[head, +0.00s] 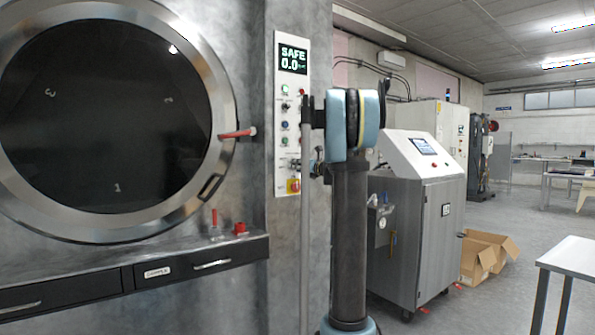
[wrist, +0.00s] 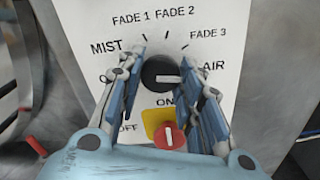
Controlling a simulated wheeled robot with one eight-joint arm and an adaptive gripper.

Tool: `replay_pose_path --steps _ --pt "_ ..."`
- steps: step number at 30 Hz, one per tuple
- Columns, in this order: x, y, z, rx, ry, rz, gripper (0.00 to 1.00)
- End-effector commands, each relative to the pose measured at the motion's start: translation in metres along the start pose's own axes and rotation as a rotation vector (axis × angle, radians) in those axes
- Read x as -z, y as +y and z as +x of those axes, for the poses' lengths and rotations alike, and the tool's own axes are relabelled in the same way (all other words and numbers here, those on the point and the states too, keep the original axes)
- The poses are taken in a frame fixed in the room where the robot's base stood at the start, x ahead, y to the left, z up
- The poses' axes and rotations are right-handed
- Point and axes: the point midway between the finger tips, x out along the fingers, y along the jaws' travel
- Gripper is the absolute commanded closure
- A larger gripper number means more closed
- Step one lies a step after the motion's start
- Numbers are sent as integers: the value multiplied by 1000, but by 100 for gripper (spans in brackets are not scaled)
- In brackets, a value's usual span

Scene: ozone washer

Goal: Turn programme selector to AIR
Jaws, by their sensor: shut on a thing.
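The programme selector (wrist: 160,72) is a round black knob on a white panel, seen in the wrist view. The labels MIST, FADE 1, FADE 2, FADE 3 and AIR run in an arc around it. My gripper (wrist: 163,60) is shut on the knob, one blue-grey finger on each side. The fingers hide parts of the knob's sides and some lettering.
A red knob on a yellow plate (wrist: 151,121) sits just below the selector, between my fingers. The panel display (head: 293,59) reads SAFE 0.0. The large round door (head: 222,95) with a red handle (head: 236,134) is to the left. A steel cabinet (head: 420,225) stands to the right.

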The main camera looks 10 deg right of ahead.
Motion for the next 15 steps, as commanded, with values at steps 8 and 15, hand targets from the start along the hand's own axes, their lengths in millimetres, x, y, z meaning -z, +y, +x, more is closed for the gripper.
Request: replay_pose_path --steps 8,15 --pt "-1 -2 0 3 -2 0 46" --pt "-1 -1 0 2 -1 0 46"
